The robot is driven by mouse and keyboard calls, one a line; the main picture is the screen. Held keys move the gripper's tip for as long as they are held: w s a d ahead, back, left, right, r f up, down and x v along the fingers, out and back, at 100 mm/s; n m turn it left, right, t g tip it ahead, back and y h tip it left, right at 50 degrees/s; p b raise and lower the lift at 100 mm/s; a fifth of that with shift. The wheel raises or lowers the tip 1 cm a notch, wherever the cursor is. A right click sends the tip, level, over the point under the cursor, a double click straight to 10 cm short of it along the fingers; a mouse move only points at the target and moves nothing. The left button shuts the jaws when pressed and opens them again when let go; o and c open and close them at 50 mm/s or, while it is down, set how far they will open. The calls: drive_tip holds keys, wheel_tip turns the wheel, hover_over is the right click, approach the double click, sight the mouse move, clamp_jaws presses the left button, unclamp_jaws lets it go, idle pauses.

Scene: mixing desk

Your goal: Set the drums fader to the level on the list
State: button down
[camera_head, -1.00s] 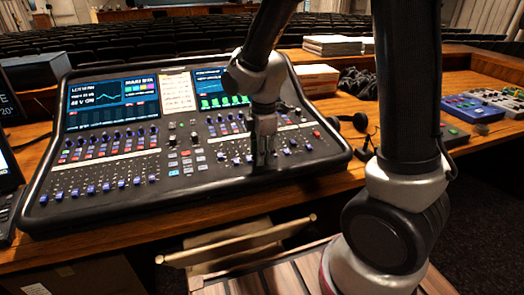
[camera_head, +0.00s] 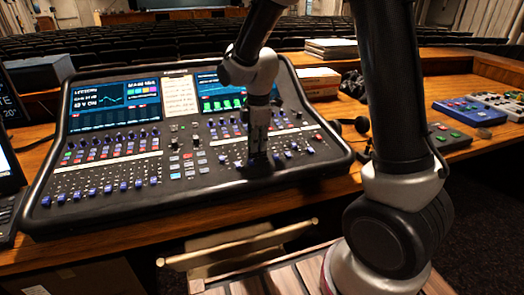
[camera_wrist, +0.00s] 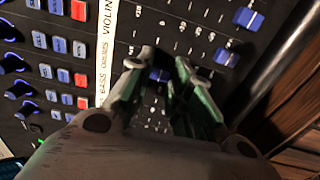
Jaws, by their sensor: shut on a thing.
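The mixing desk (camera_head: 110,215) stands on the wooden table, with fader rows along its front. My gripper (camera_head: 258,160) reaches down onto the right-hand fader bank. In the wrist view my gripper's greenish fingers (camera_wrist: 163,78) are closed around a blue fader cap (camera_wrist: 159,75), taken to be the drums fader. This cap lies roughly level with the word DRUMS on the white label strip (camera_wrist: 104,68), near BASS and VIOLIN. The fingers hide part of its slot and scale. A pale sheet with lines of text (camera_head: 180,96), possibly the list, sits between the desk's screens; its writing is unreadable.
Other blue fader caps (camera_wrist: 248,18) stand close beside my gripper. Lit knobs and coloured buttons (camera_wrist: 80,78) lie across the label strip. Headphones (camera_head: 357,124), a blue pedal box (camera_head: 468,111) and stacked books (camera_head: 333,47) are to the right on the table.

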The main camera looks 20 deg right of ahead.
drive_tip(key=shift+w+r, duration=0.1)
drive_tip(key=shift+w, duration=0.55)
drive_tip(key=c, duration=1.3)
unclamp_jaws()
drive_tip(key=r, duration=0.4)
drive_tip(key=s+r, duration=0.1)
drive_tip(key=r, duration=0.7)
drive_tip(key=shift+s, duration=0.2)
